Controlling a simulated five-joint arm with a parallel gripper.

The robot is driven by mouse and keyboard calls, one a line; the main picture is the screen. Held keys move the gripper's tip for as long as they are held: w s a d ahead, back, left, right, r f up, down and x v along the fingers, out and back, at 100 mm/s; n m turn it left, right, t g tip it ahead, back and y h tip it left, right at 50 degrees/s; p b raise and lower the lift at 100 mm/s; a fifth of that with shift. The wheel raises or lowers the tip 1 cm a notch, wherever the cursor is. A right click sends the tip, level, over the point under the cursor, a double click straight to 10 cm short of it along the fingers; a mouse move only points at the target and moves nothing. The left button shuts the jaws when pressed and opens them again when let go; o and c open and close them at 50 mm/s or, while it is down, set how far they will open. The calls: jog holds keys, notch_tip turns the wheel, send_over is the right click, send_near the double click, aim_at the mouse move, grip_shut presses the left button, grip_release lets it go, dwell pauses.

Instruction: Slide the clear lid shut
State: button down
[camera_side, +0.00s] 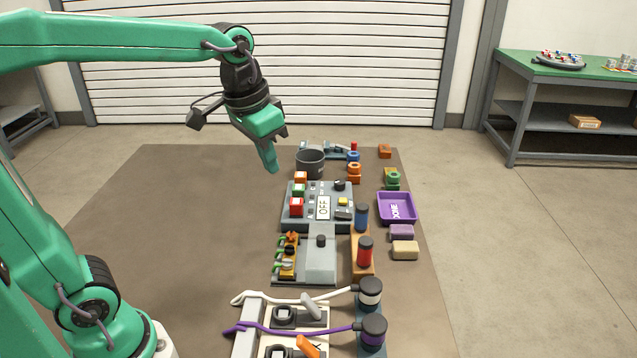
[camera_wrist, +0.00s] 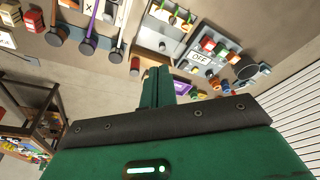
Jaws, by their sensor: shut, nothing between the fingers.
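A low grey housing (camera_side: 308,272) stands on the mat in the side view, with an orange strip of green and metal parts (camera_side: 287,257) uncovered along its left side. A pale plate with a black knob (camera_side: 320,240) covers its right part; it looks like the sliding lid, though I cannot tell how clear it is. The housing also shows at the top of the wrist view (camera_wrist: 152,32). My gripper (camera_side: 273,168) is shut and empty, pointing down, above and behind the housing and apart from it. Its shut fingers show in the wrist view (camera_wrist: 156,76).
A grey control box (camera_side: 318,203) with an OFF label stands just behind the housing. Red and blue cylinders on an orange block (camera_side: 362,240) stand to its right. A dark pot (camera_side: 310,163) is near my gripper, and a purple tray (camera_side: 398,208) farther right. The mat's left side is clear.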

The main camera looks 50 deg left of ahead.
aim_at(330, 243)
jog(key=w+d+f+m+g, duration=0.1)
jog(key=w+d+f+g, duration=0.1)
jog(key=w+f, duration=0.4)
jog(key=w+d+f+m+g, duration=0.1)
jog(key=w+f, duration=0.5)
jog(key=w, duration=0.8)
jog(key=d+g, duration=0.1)
jog(key=g, duration=0.1)
jog(key=shift+w+d+f+g, duration=0.2)
jog(key=shift+f+g, duration=0.1)
jog(key=shift+f, duration=0.1)
jog(key=x, duration=0.6)
jog(key=a+x, duration=0.1)
jog(key=x, duration=0.3)
jog(key=shift+s+a, duration=0.3)
jog(key=shift+s, duration=0.6)
jog(key=shift+s+a, duration=0.25)
jog(key=shift+s, duration=0.7)
jog(key=shift+s+a, duration=2.85)
jog(key=shift+s, duration=0.05)
